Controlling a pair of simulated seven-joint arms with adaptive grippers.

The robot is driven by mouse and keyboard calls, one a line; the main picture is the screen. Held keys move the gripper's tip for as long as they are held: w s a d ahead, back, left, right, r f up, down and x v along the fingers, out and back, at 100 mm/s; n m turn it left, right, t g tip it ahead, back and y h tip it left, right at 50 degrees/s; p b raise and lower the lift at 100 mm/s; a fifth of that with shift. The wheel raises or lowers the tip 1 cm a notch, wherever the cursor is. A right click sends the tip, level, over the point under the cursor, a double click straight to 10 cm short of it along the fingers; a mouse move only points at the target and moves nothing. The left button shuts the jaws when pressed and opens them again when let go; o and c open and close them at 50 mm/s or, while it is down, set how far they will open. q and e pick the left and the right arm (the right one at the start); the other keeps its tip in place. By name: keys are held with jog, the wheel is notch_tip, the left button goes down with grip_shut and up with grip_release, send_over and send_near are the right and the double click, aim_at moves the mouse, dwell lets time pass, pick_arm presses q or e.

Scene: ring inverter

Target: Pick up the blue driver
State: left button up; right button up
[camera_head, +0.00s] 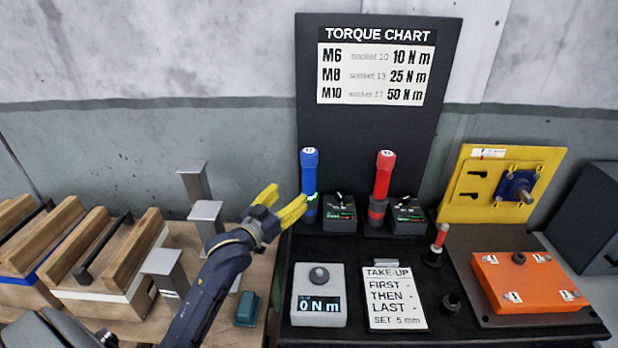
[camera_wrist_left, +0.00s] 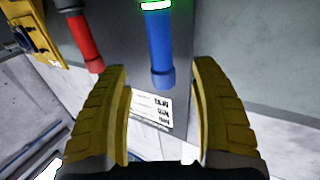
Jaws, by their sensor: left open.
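The blue driver (camera_head: 309,172) stands upright at the left of the black bench, with a green glowing band low on it. My left gripper (camera_head: 281,203) is open and empty, with yellow fingers pointing toward the driver from the left, a little short of it. In the left wrist view the blue driver (camera_wrist_left: 159,48) lies beyond and between the two spread fingertips of the gripper (camera_wrist_left: 160,75). The red driver (camera_head: 384,175) stands upright to the right of the blue one. My right gripper does not show.
Small dark boxes (camera_head: 339,214) stand beside the drivers. A grey 0 N m readout (camera_head: 319,294) and a TAKE-UP card (camera_head: 394,297) are in front. An orange block (camera_head: 527,283) and yellow panel (camera_head: 500,182) are at right. Grey posts (camera_head: 205,220) stand by my left arm.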

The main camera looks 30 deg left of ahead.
aim_at(306, 180)
pick_arm(q)
jog(key=shift+w+d+f, duration=0.1)
jog(key=shift+w+d, duration=0.1)
jog(key=shift+w, duration=2.8)
jog(key=shift+w+d+f, duration=0.1)
jog(key=shift+w+d, duration=0.05)
jog(key=shift+w, duration=2.8)
grip_shut()
jog(key=shift+r, duration=0.15)
